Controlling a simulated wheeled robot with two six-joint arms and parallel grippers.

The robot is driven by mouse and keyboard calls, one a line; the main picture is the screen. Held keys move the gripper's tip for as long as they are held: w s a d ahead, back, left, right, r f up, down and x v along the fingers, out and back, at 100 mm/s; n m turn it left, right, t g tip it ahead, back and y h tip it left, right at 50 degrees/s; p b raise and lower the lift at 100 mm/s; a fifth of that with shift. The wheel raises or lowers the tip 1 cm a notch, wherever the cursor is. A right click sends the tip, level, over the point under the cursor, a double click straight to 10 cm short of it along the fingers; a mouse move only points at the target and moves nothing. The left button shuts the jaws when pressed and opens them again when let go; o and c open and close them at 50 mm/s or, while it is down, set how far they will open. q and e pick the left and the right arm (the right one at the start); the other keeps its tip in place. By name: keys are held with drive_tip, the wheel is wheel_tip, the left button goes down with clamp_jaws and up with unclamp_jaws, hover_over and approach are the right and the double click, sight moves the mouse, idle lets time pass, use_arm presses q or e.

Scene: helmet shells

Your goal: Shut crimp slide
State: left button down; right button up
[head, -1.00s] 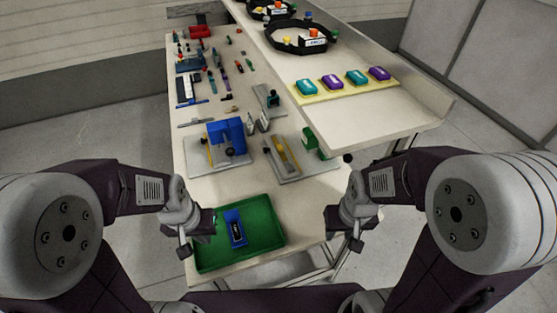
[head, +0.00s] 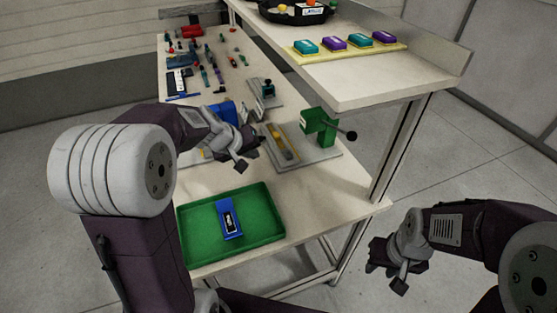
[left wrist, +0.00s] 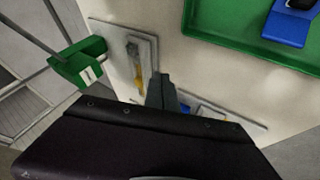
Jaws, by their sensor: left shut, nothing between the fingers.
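A fixture on a grey plate (head: 318,158) carries a yellow-and-grey slide strip (head: 280,142) and a green block (head: 318,124) with a black-knobbed lever (head: 350,135). I cannot tell for certain which part is the crimp slide. My left gripper (head: 243,160) is shut and empty, just left of the strip. In the left wrist view its dark fingers (left wrist: 161,88) appear beside the strip (left wrist: 136,62), with the green block (left wrist: 80,62) further left; contact is not clear. My right gripper (head: 383,278) hangs off the table at lower right, its jaws unclear.
A blue press (head: 222,113) stands behind my left forearm, partly hidden. A green tray (head: 262,236) holding a blue part (head: 230,218) lies at the front. Small tools lie at the back. A raised shelf (head: 400,85) with coloured boxes overhangs the right side.

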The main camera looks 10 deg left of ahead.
use_arm(q)
drive_tip(key=b+x, duration=0.2)
drive_tip(key=x, duration=0.8)
drive_tip(key=shift+f, duration=0.25)
drive_tip(key=shift+w+d+r+p, duration=0.25)
drive_tip(key=shift+w+d+p, duration=0.2)
drive_tip(key=shift+d, duration=0.15)
drive_tip(key=shift+w+d+r+p, duration=0.3)
drive_tip(key=shift+d+p, duration=0.1)
drive_tip(key=shift+d, duration=0.15)
drive_tip(key=shift+w+d+f, duration=0.15)
drive_tip(key=shift+w+d, duration=0.15)
drive_tip(key=shift+d, duration=0.2)
